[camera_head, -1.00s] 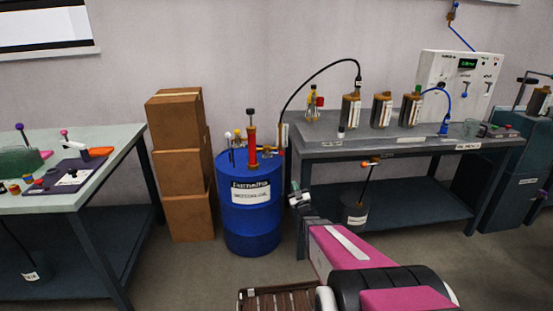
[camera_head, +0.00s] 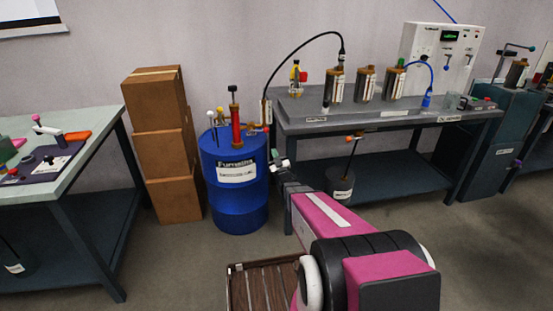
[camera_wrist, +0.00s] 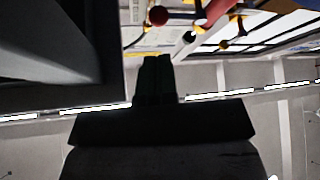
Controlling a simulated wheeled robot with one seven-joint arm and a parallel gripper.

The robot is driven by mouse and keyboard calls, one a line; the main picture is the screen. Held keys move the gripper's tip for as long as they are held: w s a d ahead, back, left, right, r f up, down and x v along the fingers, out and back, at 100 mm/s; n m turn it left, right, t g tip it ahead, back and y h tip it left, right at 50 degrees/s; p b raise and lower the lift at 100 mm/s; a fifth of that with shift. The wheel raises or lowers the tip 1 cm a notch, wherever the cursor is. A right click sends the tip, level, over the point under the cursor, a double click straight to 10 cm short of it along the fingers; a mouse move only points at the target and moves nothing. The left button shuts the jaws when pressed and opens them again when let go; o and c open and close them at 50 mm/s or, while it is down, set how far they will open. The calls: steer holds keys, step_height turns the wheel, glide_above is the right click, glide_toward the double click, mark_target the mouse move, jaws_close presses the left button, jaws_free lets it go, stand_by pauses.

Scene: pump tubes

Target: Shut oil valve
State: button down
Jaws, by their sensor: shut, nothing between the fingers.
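A blue oil drum (camera_head: 236,205) with a white label stands on the floor between the boxes and the grey bench. A red upright pump (camera_head: 236,125) and small coloured fittings stand on its top; I cannot tell which part is the oil valve. My gripper (camera_head: 279,163) is right of the drum's upper side, in front of the bench's left end. In the wrist view my gripper (camera_wrist: 157,65) is dark, with its fingers together and nothing between them. A dark red ball-shaped knob (camera_wrist: 158,15) is just beyond the fingertips; a red part with yellow pieces is right of it.
The grey bench (camera_head: 300,126) carries several bottles, and a black hose arches from its left end. A bucket (camera_head: 341,184) is under it. Stacked cardboard boxes (camera_head: 165,150) stand left of the drum. A table (camera_head: 85,155) is at far left.

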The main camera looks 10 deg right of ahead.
steer(key=x, duration=0.9)
steer(key=shift+a+r, duration=0.1)
